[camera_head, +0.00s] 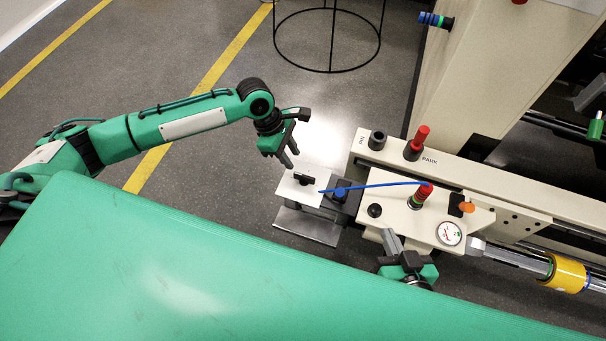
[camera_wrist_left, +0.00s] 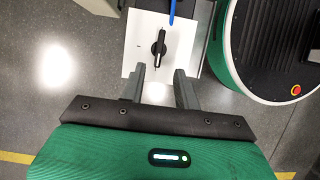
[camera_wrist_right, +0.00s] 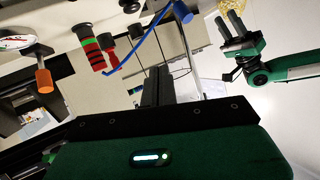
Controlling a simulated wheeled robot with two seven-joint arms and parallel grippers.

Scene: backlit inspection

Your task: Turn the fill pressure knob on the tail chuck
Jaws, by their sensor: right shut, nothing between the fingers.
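My left gripper (camera_head: 291,161) is open, empty and apart from the knob. My right gripper (camera_head: 391,238) is shut and empty at the housing's front edge; its fingers also show in the right wrist view (camera_wrist_right: 157,80).
The housing carries a round gauge (camera_head: 449,233), an orange knob (camera_head: 466,207), a red-and-green banded post (camera_head: 420,195) and a black button (camera_head: 375,210). A blue hose (camera_head: 380,186) arches to the plate's side. A beige rail (camera_head: 500,184) runs behind. Floor to the left is open.

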